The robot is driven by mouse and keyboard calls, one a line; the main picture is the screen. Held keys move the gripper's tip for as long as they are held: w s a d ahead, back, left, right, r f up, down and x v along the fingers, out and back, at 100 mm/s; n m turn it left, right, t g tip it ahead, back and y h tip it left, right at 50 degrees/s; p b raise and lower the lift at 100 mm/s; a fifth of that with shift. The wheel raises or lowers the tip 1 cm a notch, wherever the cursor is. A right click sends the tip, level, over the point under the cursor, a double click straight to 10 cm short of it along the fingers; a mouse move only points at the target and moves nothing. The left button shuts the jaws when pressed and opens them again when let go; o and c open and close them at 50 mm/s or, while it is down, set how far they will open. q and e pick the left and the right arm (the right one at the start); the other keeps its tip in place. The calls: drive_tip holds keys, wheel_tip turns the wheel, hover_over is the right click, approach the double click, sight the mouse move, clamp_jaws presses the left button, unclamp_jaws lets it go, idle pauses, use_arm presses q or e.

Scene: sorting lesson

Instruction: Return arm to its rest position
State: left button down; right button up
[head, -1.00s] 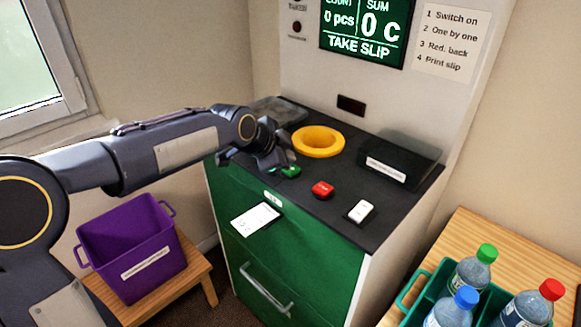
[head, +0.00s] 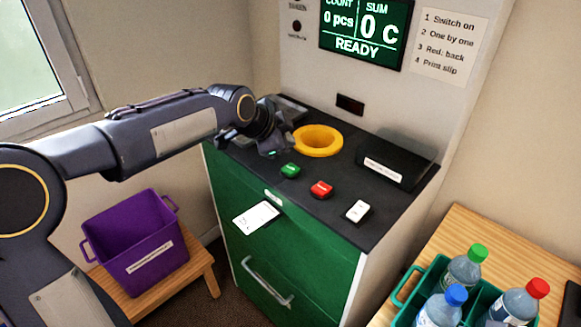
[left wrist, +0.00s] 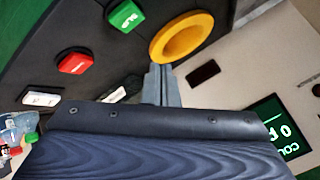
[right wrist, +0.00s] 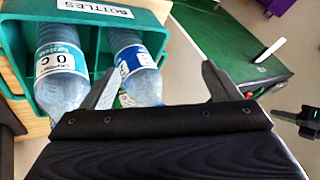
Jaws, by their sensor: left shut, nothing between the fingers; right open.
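My left arm comes in from the left in the head view. Its gripper (head: 272,151) hangs above the counter, between the green button (head: 290,171) and the yellow ring (head: 318,141). In the left wrist view the left fingers (left wrist: 161,82) are together, with nothing between them. The green button (left wrist: 125,17) and yellow ring (left wrist: 181,37) lie beyond them, apart from the fingers. My right gripper (right wrist: 160,78) shows only in its wrist view. It is open and empty, in front of the green bottle crate (right wrist: 90,14).
The machine's screen (head: 366,28) reads READY. A white slip (head: 256,217) sticks out at the cabinet front. Red (head: 321,189) and white (head: 358,211) buttons and a black tray (head: 395,160) sit on the counter. A purple crate (head: 135,240) stands left; bottles in a crate stand right.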

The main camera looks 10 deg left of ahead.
use_arm(q)
drive_tip(key=s+a+f+n+g+y, duration=0.1)
drive_tip(key=s+a+n, duration=0.25)
drive_tip(key=s, duration=0.45)
drive_tip(key=s+a+n, duration=0.3)
drive_tip(key=s+a, duration=0.1)
drive_tip(key=s, duration=0.3)
drive_tip(key=s+f+n, duration=0.4)
drive_tip(key=s+n, duration=0.1)
drive_tip(key=s, duration=0.4)
drive_tip(key=s+f+n+g, duration=0.1)
drive_tip(key=s+f+n, duration=0.4)
drive_tip(key=s, duration=0.5)
drive_tip(key=shift+s+a+f+g, duration=0.2)
drive_tip(key=shift+a+g, duration=0.05)
drive_tip(key=shift+g, duration=0.05)
